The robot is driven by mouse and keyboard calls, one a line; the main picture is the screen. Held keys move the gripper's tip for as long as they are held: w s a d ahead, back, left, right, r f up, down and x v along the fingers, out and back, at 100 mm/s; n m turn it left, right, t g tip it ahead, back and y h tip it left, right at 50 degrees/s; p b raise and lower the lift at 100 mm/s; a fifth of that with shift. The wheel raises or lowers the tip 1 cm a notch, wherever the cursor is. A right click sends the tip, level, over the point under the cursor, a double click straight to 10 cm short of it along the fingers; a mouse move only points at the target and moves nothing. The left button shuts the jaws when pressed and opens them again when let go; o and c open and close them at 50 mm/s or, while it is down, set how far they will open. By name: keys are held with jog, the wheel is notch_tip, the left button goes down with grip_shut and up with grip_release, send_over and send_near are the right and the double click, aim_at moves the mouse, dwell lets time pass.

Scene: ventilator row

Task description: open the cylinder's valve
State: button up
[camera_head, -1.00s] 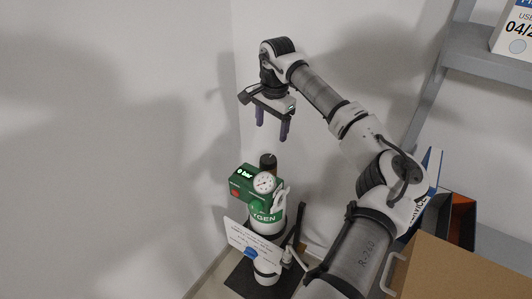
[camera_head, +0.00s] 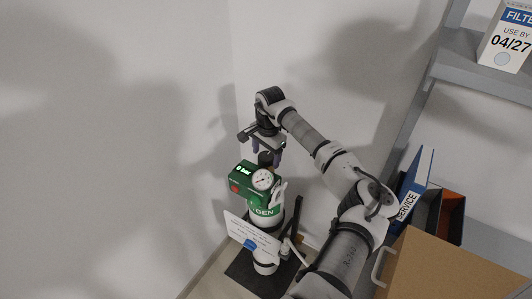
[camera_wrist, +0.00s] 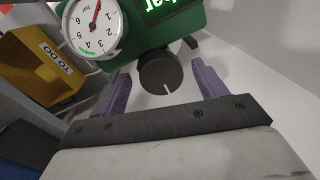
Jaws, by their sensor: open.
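The oxygen cylinder (camera_head: 265,266) stands upright in the corner, with a green valve head (camera_head: 241,183) on top. Its lit display reads 0 bar in the head view. A round white gauge (camera_head: 263,179) with a red needle sits on its front; the gauge also shows in the wrist view (camera_wrist: 93,27). A black valve knob (camera_wrist: 161,74) with a white mark lies between the two purple fingers of my gripper (camera_head: 267,154) in the wrist view. The fingers are apart, with a visible gap on each side of the knob. In the head view the gripper hides part of the knob.
A white sign (camera_head: 247,236) with a blue clip hangs on the cylinder's front. Walls stand close behind and to the left. At right are a cardboard box (camera_head: 440,270), a blue service binder (camera_head: 416,185) and a grey shelf (camera_head: 480,65). A yellow TO DO tray (camera_wrist: 45,65) shows in the wrist view.

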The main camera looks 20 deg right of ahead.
jog(key=c, duration=1)
